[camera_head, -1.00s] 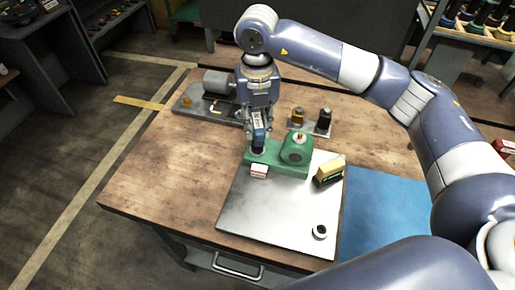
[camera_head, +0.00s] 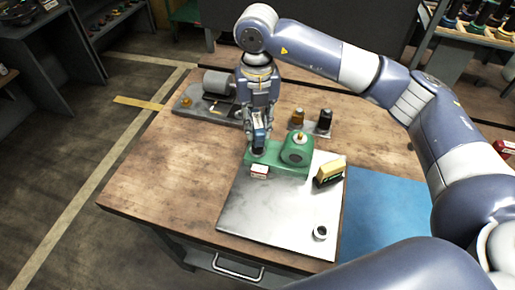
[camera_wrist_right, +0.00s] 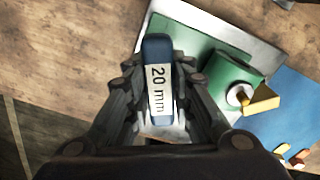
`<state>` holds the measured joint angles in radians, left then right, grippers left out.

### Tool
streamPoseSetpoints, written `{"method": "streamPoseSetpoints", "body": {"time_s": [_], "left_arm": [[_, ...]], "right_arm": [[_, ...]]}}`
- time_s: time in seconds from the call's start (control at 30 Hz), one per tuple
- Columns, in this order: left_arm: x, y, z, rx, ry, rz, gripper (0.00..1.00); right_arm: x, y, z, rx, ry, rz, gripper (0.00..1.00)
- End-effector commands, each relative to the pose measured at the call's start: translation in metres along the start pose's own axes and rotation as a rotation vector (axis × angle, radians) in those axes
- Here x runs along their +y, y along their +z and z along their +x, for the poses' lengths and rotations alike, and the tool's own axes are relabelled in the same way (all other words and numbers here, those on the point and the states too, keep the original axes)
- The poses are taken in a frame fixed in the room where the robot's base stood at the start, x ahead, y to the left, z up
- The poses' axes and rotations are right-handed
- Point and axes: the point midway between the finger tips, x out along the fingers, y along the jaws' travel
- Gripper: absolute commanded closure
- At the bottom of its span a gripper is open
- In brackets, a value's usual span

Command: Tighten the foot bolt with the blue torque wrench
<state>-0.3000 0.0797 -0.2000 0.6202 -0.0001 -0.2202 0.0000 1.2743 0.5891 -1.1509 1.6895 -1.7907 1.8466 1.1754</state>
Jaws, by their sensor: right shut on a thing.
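My right gripper (camera_head: 258,130) points down over the left end of the green pump-like body (camera_head: 297,151) on the workbench. It is shut on the blue torque wrench (camera_head: 259,138). In the right wrist view the wrench (camera_wrist_right: 157,60) stands between the fingers (camera_wrist_right: 165,115) and carries a white label reading "20 mm". The wrench's lower end is at the green foot; the foot bolt is hidden beneath it, so I cannot tell whether they touch. My left gripper does not show.
The green body sits on a grey metal plate (camera_head: 270,215). A red-and-white box (camera_head: 260,171), a yellow-and-dark block (camera_head: 329,172) and a dark ring (camera_head: 320,233) are on or by it. Two small bottles (camera_head: 311,120) and a motor assembly (camera_head: 216,90) stand behind. A blue mat (camera_head: 385,210) lies right.

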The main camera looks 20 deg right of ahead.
Motion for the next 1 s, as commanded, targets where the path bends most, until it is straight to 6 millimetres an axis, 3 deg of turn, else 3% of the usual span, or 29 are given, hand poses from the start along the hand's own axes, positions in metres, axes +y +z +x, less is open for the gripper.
{"method": "streamPoseSetpoints", "body": {"time_s": [1.0], "left_arm": [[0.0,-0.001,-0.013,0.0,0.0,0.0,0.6]], "right_arm": [[0.0,0.001,-0.03,-0.004,0.003,0.0,1.0]]}}
